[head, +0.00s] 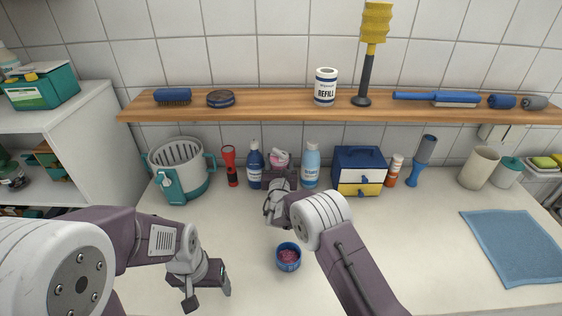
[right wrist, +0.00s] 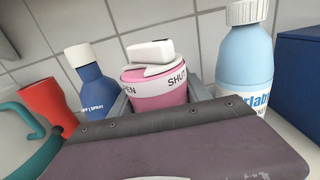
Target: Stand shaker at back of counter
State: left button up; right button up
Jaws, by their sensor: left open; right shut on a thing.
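The shaker (head: 279,157) is pink with a white lid and stands roughly upright at the back of the counter (head: 375,240), between a dark blue bottle (head: 254,165) and a light blue bottle (head: 311,165). My right gripper (head: 280,177) is shut on it from the front. In the right wrist view the shaker (right wrist: 158,88) sits between the fingers, its collar lettered OPEN and SHUT. Its base is hidden by my gripper, so I cannot tell if it touches the counter. My left gripper (head: 208,294) is open and empty over the front left of the counter.
A blue bowl (head: 288,257) with reddish contents stands mid-counter near my right arm. A red flashlight (head: 230,166), a grey-teal bucket (head: 178,170) and a blue-yellow drawer box (head: 358,170) line the back. A wooden shelf (head: 280,104) hangs above. A blue cloth (head: 512,247) lies right.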

pick_arm(q)
jog(key=shift+w, duration=0.1)
pick_arm(e)
jog(key=shift+w+f, duration=0.1)
jog(key=shift+f, duration=0.15)
pick_arm(q)
jog(key=shift+f, duration=0.2)
pick_arm(e)
jog(key=shift+f, duration=0.1)
pick_arm(q)
jog(key=shift+r, duration=0.1)
pick_arm(e)
jog(key=o, duration=1.4)
jog(key=shift+c, duration=0.2)
pick_arm(q)
jog(key=shift+r, duration=0.2)
jog(key=shift+r+p, duration=0.8)
jog(key=shift+p, duration=0.1)
pick_arm(e)
jog(key=s, duration=1.2)
